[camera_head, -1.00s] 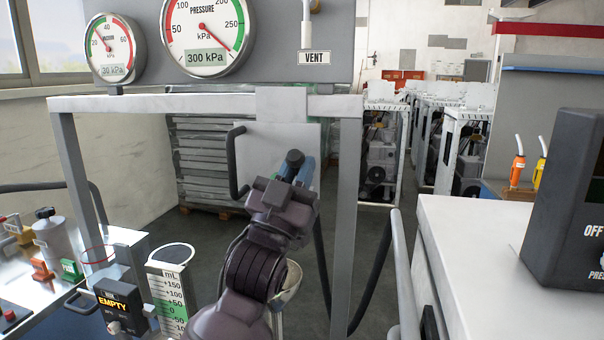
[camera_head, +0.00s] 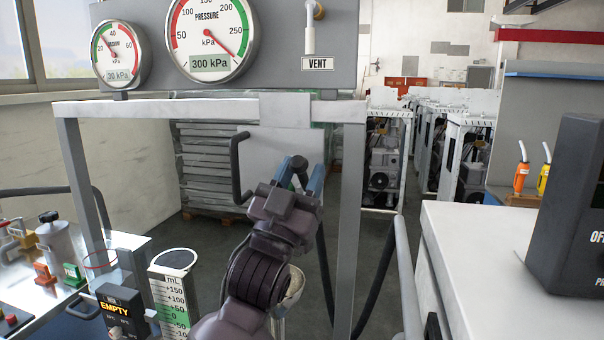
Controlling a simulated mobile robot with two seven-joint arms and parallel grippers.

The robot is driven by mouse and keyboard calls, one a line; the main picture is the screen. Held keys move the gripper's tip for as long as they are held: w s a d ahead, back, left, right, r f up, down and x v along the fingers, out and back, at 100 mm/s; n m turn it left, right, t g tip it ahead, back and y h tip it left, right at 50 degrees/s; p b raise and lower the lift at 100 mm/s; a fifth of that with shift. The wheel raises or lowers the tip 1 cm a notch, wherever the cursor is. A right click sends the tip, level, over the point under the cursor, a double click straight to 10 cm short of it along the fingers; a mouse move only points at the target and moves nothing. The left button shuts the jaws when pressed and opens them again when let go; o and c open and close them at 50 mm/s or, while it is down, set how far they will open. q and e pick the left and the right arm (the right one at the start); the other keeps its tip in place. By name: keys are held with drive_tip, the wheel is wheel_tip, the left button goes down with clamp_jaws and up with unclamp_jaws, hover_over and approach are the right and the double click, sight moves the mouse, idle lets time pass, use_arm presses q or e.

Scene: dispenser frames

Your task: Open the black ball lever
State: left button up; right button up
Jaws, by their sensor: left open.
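The black ball lever (camera_head: 299,162) shows only as a small dark knob in front of the grey panel (camera_head: 272,145) under the frame's crossbar. My left gripper (camera_head: 301,172) reaches up to it from below. Its two blue fingers are open, one on each side of the knob in the picture. I cannot tell whether they touch it. The gripper body hides the rest of the lever. My right gripper is not in view.
A black bent handle (camera_head: 238,168) stands left of the gripper. The grey frame's post (camera_head: 350,220) is close on the right. A pressure gauge (camera_head: 211,38) reads 300 kPa above. A white bench (camera_head: 475,250) fills the right.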

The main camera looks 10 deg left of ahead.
use_arm(q)
drive_tip(key=b+v, duration=0.1)
drive_tip(key=v, duration=0.9)
drive_tip(key=shift+s+f, duration=0.2)
drive_tip(key=shift+s, duration=0.1)
drive_tip(key=shift+a, duration=0.1)
drive_tip(key=s+a+f+n+g+y, duration=0.1)
drive_tip(key=s+a+f+g+y, duration=0.2)
drive_tip(key=f, duration=0.6)
drive_tip(key=s+a+f+n+g+y, duration=0.1)
drive_tip(key=a+f+n+g+y, duration=0.15)
drive_tip(key=f+g, duration=0.4)
drive_tip(key=s+a+f+n+g+y, duration=0.1)
drive_tip(key=a+f+g+y, duration=0.15)
drive_tip(key=f, duration=0.75)
drive_tip(key=s+a+f+g, duration=0.2)
drive_tip(key=s+f+g, duration=0.45)
drive_tip(key=s, duration=0.45)
drive_tip(key=s+a+f+g, duration=0.3)
drive_tip(key=s+f+g, duration=0.3)
drive_tip(key=s, duration=0.5)
drive_tip(key=w+f+t, duration=0.8)
drive_tip(key=f+t, duration=0.1)
drive_tip(key=f, duration=0.1)
drive_tip(key=shift+w+d+h, duration=0.25)
drive_tip(key=shift+w+h, duration=0.05)
